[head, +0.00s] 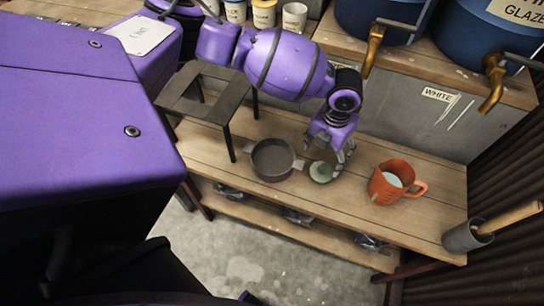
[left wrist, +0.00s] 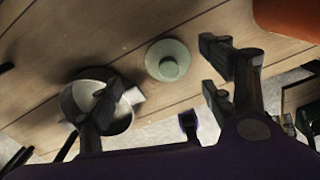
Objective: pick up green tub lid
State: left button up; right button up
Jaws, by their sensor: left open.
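The green tub lid (head: 321,172) is a small pale green disc with a raised knob. It lies on the wooden bench between a grey round tub (head: 272,160) and an orange jug (head: 388,183). In the left wrist view the lid (left wrist: 168,60) is fully visible, knob facing the camera, between the spread fingers in the picture. My left gripper (head: 338,158) is open and empty, pointing down beside and partly over the lid's right side. The exact height gap is hard to tell. My right gripper is not in view.
A small dark stand (head: 206,94) is left of the tub. A grey cup with a wooden handle (head: 468,235) stands at the bench's right end. Blue barrels with brass taps (head: 373,50) are behind. Bare bench (head: 345,210) lies in front of the lid.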

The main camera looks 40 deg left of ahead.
aim_at(323, 165)
pick_arm(q)
jog(key=f, duration=0.6)
jog(key=shift+s+d+f, duration=0.2)
jog(key=shift+s+d, duration=0.1)
jog(key=shift+d, duration=0.1)
jog(key=shift+c, duration=0.5)
jog(key=shift+r, duration=0.1)
jog(key=c, duration=0.9)
